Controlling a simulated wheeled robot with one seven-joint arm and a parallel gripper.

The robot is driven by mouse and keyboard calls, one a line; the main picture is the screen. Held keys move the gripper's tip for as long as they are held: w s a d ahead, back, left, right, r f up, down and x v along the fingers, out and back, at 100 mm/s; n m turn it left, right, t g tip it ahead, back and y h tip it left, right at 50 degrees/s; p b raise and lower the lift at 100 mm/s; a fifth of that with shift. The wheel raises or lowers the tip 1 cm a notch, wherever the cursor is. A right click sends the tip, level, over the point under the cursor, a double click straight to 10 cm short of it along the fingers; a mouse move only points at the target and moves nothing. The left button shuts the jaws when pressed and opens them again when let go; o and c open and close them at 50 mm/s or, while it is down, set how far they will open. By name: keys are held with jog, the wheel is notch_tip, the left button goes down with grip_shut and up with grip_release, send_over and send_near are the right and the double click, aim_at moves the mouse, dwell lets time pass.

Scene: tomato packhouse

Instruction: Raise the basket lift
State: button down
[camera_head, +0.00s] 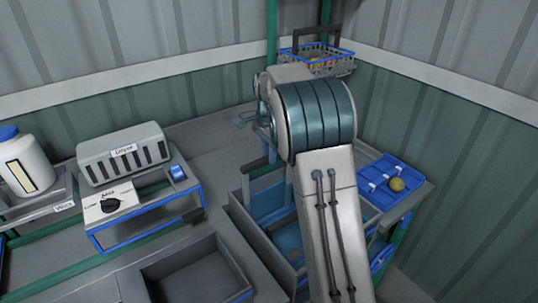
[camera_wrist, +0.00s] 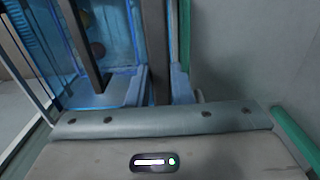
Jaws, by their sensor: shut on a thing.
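My gripper (camera_wrist: 158,86) shows in the wrist view, its two blue-grey fingers close together on a grey bar (camera_wrist: 155,40), which seems to be part of the basket lift. In the head view my arm hides the gripper and most of the lift. A blue tank (camera_head: 270,200) stands below and left of my arm. How high the lift stands, I cannot tell.
A blue-rimmed wire basket (camera_head: 335,68) with produce stands at the back corner. A blue tray (camera_head: 372,168) with one yellowish tomato (camera_head: 396,184) lies right. Left are a grey labelled unit (camera_head: 125,153), a dial box (camera_head: 110,204), a white bottle (camera_head: 22,165) and an empty grey bin (camera_head: 195,270).

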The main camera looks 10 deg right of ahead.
notch_tip(320, 180, up, 16)
jog(key=p, duration=1)
jog(key=shift+w+r, duration=0.1)
jog(key=shift+r, duration=0.05)
jog(key=c, duration=1.3)
grip_release()
notch_tip(320, 180, up, 14)
jog(key=shift+f, duration=0.15)
jog(key=shift+s, duration=0.2)
